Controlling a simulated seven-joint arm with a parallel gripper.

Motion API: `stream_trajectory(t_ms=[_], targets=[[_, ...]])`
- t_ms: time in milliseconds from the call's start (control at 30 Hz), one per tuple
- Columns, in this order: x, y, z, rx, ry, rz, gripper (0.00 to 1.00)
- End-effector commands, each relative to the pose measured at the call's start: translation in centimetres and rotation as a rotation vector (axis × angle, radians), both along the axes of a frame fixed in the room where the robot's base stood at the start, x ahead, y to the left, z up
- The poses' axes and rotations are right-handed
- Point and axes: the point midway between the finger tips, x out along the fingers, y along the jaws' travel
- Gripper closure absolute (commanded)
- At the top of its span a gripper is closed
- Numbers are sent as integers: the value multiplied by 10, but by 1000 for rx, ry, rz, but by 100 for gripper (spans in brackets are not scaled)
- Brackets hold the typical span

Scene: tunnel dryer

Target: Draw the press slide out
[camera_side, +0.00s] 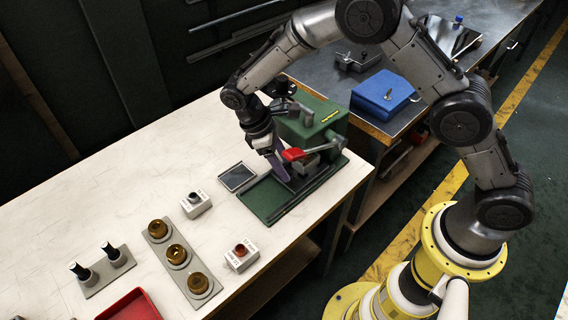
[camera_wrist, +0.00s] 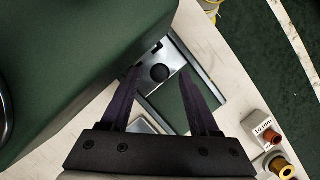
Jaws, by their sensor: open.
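The green press (camera_side: 318,122) stands on the pale bench in the side view, and its body (camera_wrist: 70,60) fills the upper left of the wrist view. The press slide (camera_side: 312,183) is a dark and metal strip on the green base plate (camera_side: 262,199). In the wrist view a round black knob (camera_wrist: 160,73) sits on the metal slide (camera_wrist: 184,64). My gripper (camera_side: 281,173) is low in front of the press. Its purple fingers (camera_wrist: 161,70) are open, and in the wrist view the knob appears between their tips. I cannot tell whether they touch it.
A red-tipped lever (camera_side: 293,154) is close beside my gripper. A small dark-topped tray (camera_side: 237,177) lies left of the base plate. Labelled blocks (camera_side: 196,204) (camera_side: 241,257) and a plate of amber rings (camera_side: 158,231) stand further left. A blue box (camera_side: 384,95) is on the dark bench behind.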

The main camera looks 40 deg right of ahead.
Motion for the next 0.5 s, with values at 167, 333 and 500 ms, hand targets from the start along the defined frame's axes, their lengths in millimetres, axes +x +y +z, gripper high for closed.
stream_trajectory(t_ms=[167, 333, 500], targets=[[-2, -2, -7, 0, 0, 0, 38], [-2, -2, -7, 0, 0, 0, 38], [-2, -2, -7, 0, 0, 0, 58]])
